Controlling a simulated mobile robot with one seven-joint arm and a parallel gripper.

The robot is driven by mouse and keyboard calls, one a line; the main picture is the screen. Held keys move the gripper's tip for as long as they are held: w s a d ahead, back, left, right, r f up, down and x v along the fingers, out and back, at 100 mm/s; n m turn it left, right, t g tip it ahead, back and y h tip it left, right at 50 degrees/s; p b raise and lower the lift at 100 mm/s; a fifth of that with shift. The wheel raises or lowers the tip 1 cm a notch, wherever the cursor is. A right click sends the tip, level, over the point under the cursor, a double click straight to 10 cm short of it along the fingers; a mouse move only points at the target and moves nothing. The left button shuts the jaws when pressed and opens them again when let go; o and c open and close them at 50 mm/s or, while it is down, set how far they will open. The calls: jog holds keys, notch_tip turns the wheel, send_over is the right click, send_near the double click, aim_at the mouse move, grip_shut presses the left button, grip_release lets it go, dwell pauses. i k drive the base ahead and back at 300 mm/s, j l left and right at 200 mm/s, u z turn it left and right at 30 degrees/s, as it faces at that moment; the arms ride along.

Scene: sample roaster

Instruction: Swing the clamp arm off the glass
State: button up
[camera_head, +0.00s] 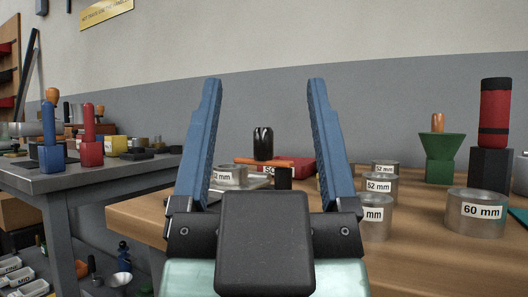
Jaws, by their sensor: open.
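My gripper (263,90) is in the foreground of the head view, its two blue fingers wide apart and nothing between them. Beyond, in the gap between the fingers, a black knob (263,143) stands on a thin orange bar (260,161). This may be the clamp arm, but I cannot tell for sure. A small black cylinder (283,178) stands just below the bar. The glass cannot be made out; the gripper body hides part of the table there.
A red box (300,166) marked ISO lies behind the bar. Several metal rings, including one marked 60 mm (477,212), stand on the wooden table (420,250) at right. A green funnel stand (440,157) and a red-black cylinder (495,112) are behind. A grey bench (90,178) with tools is at left.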

aim_at(263, 137)
jog(key=j+z, duration=0.45)
jog(key=j, duration=0.25)
jog(key=j+z, duration=0.5)
jog(key=j, duration=0.15)
jog(key=k, duration=0.05)
